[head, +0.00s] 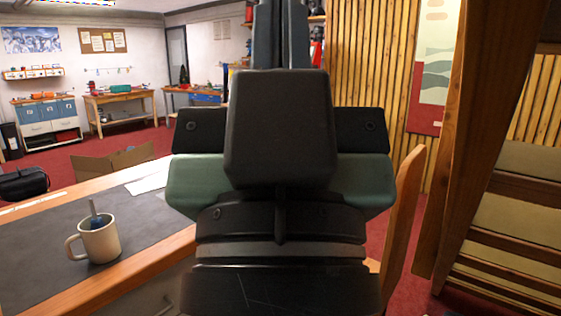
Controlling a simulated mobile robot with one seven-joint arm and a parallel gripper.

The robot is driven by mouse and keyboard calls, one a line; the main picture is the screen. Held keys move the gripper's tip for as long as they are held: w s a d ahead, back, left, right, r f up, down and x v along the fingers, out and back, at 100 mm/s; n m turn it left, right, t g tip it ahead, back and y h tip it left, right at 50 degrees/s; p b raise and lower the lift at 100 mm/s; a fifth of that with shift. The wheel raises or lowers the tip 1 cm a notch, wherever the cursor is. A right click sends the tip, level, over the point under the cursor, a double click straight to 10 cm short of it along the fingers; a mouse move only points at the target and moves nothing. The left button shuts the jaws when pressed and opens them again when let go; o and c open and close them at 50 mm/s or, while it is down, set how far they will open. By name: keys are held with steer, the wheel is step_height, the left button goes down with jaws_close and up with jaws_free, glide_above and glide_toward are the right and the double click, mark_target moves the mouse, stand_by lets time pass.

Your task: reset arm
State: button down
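My arm rises through the middle of the head view as a stack of dark links with green side parts, and its upper part runs out of the top of the picture. I see no gripper fingertips, so whether the gripper is open or holds anything does not show. The arm hides the middle of the room behind it.
A workbench (150,263) with a dark mat is at the left; a cream mug (99,243) with something standing in it is on it. A wooden chair-like piece (402,215) is right of my arm. A wooden frame (480,140) fills the right. Red floor (85,160) shows beyond.

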step_height(320, 180, up, 13)
steer(key=p, duration=1.1)
steer(key=shift+r, duration=0.2)
